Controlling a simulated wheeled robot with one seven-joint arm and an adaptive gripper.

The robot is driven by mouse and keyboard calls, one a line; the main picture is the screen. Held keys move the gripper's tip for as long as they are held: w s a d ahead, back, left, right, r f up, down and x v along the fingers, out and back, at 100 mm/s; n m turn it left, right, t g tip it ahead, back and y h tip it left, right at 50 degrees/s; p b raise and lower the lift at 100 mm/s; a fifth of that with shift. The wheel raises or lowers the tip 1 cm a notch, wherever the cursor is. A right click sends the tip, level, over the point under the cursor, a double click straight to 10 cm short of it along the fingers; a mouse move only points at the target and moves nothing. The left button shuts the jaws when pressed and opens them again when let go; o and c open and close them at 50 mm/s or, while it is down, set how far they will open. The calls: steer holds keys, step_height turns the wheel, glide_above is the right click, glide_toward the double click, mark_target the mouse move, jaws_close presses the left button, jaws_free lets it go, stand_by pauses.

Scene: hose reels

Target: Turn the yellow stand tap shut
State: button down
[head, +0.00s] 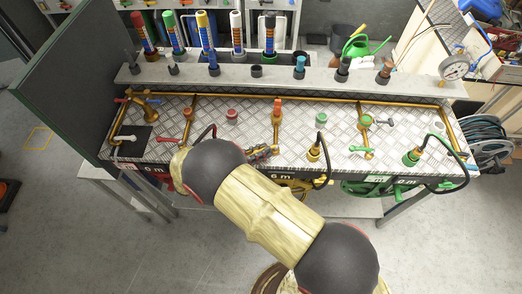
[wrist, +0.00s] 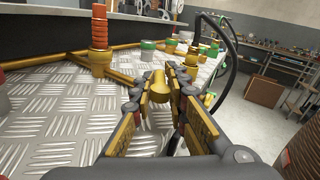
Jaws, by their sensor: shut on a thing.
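The yellow stand tap stands at the front middle of the checker-plate bench, at the lower end of a brass pipe. In the head view my gripper (head: 262,153) reaches it from the left, and my arm and the fingers hide most of the tap. In the wrist view my gripper (wrist: 162,92) has both fingers against a yellow tap part (wrist: 159,84), one on each side. The fingers are shut on it. How far the tap is turned cannot be told.
An orange-topped brass post (head: 277,108) stands behind the tap; it also shows in the wrist view (wrist: 99,40). A hose fitting with a black hose (head: 313,153) stands close to the right. A green-handled tap (head: 360,150) is further right. Bare plate lies between.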

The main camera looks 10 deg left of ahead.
steer(key=c, duration=1.9)
jaws_free()
steer(key=v, duration=1.2)
steer(key=shift+c, duration=0.3)
